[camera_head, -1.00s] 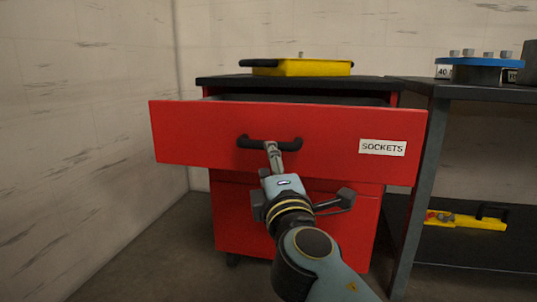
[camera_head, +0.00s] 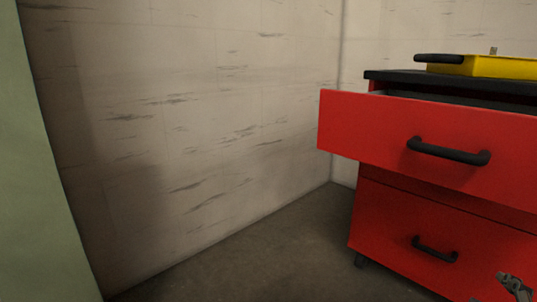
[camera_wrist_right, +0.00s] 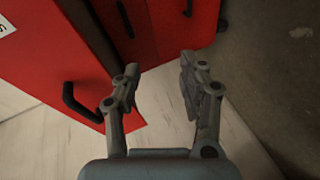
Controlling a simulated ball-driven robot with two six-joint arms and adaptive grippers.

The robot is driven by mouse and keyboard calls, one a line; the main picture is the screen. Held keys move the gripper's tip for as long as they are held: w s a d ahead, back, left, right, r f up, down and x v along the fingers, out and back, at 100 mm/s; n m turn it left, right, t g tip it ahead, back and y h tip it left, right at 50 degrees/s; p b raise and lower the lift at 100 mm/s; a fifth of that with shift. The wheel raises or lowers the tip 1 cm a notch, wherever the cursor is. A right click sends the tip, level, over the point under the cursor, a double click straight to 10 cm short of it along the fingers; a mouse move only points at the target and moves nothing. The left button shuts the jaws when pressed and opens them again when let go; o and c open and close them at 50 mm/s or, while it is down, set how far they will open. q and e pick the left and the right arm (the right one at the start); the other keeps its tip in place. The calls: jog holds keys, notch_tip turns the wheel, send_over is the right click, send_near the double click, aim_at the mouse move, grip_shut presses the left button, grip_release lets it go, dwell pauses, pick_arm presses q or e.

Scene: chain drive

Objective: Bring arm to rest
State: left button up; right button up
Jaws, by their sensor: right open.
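My right gripper (camera_wrist_right: 158,84) is open and empty in the right wrist view, its two fingers apart. It is off the black handle (camera_wrist_right: 80,105) of the pulled-out red drawer, which is to the left of the fingers. Only a small grey part of the right gripper (camera_head: 514,286) shows at the bottom right corner of the head view, in front of the cabinet's lower drawer. In the head view the upper drawer (camera_head: 370,125) stands open, and its handle (camera_head: 448,152) is free. My left gripper is not in view.
A yellow case (camera_head: 490,67) lies on the cabinet's black top (camera_head: 400,78). The lower drawer (camera_head: 385,225) looks shut. Bare floor (camera_head: 270,255) lies left of the cabinet, up to the wall (camera_head: 220,110). A green surface (camera_head: 35,170) stands at the far left.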

jog(key=s+a+f+m+g+y+p, duration=0.3)
jog(key=s+f+m+g+y+p, duration=0.15)
jog(key=s+f, duration=0.55)
jog(key=s+a+f+m+g+y+p, duration=0.35)
jog(key=s+f+g, duration=0.25)
jog(key=s+f, duration=0.4)
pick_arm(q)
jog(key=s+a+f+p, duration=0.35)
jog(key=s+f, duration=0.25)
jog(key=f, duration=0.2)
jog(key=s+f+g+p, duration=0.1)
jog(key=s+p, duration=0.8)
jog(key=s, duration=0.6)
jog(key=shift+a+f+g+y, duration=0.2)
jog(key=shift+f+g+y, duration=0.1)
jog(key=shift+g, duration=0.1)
pick_arm(e)
jog(key=s+d+f, duration=0.1)
jog(key=s+f, duration=0.1)
jog(key=s, duration=0.7)
jog(key=s+d+f+g+h, duration=0.1)
jog(key=s+f, duration=0.1)
jog(key=s, duration=0.8)
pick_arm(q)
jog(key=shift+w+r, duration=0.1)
pick_arm(e)
jog(key=shift+r, duration=0.1)
